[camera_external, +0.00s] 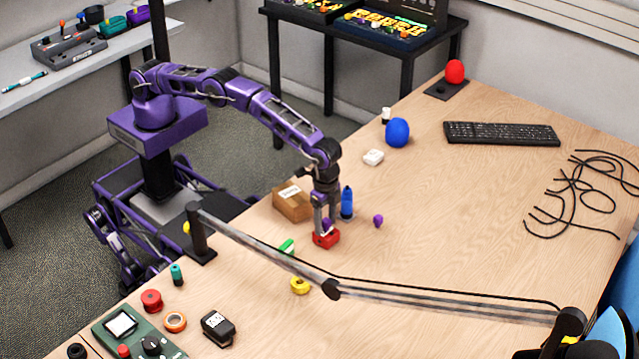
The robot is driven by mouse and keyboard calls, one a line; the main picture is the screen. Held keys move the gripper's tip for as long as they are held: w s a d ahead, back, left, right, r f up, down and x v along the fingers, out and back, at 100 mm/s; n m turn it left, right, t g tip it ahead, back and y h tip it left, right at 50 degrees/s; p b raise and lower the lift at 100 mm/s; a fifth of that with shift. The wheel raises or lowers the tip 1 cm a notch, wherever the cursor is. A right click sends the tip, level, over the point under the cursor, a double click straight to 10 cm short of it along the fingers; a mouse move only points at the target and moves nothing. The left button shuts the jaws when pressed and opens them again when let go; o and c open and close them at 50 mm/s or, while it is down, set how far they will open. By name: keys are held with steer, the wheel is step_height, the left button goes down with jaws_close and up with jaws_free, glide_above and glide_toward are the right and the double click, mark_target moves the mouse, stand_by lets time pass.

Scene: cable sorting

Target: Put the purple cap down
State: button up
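My gripper (326,224) points down over the middle of the table. Its fingers are on either side of a small purple cap (327,225) and appear shut on it. The cap is right at the top of a small red block (326,239); I cannot tell whether it touches the block. A second small purple piece (378,220) lies on the bare table to the right of my gripper. The fingers partly hide the held cap.
A blue bottle (347,202) stands close to the right of my gripper, and a cardboard box (292,203) is to its left. A black cable (440,293) on posts crosses in front. A yellow ring (300,286) lies nearer.

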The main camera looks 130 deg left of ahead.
mark_target(325, 219)
step_height(325, 219, up, 12)
steer(key=p, duration=0.1)
steer(key=shift+r+p, duration=0.2)
steer(key=shift+p, duration=0.15)
stand_by(0.4)
